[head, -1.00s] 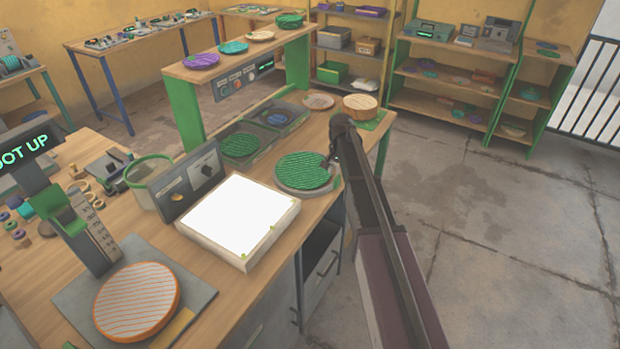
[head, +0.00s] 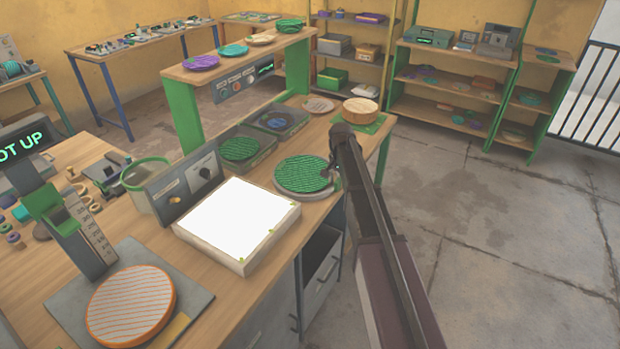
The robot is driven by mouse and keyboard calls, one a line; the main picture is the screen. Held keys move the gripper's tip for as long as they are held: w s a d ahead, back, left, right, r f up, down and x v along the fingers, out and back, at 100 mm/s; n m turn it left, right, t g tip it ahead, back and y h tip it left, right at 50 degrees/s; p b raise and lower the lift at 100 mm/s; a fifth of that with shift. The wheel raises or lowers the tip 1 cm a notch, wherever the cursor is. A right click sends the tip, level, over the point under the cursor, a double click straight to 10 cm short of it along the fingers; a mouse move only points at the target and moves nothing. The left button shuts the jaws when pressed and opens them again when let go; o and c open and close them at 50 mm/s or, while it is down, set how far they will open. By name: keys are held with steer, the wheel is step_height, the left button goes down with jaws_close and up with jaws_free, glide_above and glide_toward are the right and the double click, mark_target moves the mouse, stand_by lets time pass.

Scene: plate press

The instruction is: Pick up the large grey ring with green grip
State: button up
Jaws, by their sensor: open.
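A round green ribbed disc (head: 303,173) lies on the workbench, with a wide grey ring (head: 296,196) showing around its lower edge. I take this to be the large grey ring with the green grip. My gripper (head: 334,173) is at the right edge of the ring, low and close to it. Its fingers are small and dark here, and it is open. I cannot tell whether they touch the rim. My arm comes in from the lower right and hides part of the floor beside the bench.
A white lit box (head: 238,222) stands left of the ring. Behind are trays with a green disc (head: 239,149) and a dark disc (head: 276,121). A wooden round block (head: 360,110) stands beyond my gripper. An orange-rimmed disc (head: 131,305) lies front left.

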jaws_close()
steer(key=shift+r, duration=0.2)
step_height(320, 180, up, 10)
steer(key=p, duration=1)
steer(key=shift+f, duration=0.2)
stand_by(0.5)
steer(key=shift+d, duration=0.15)
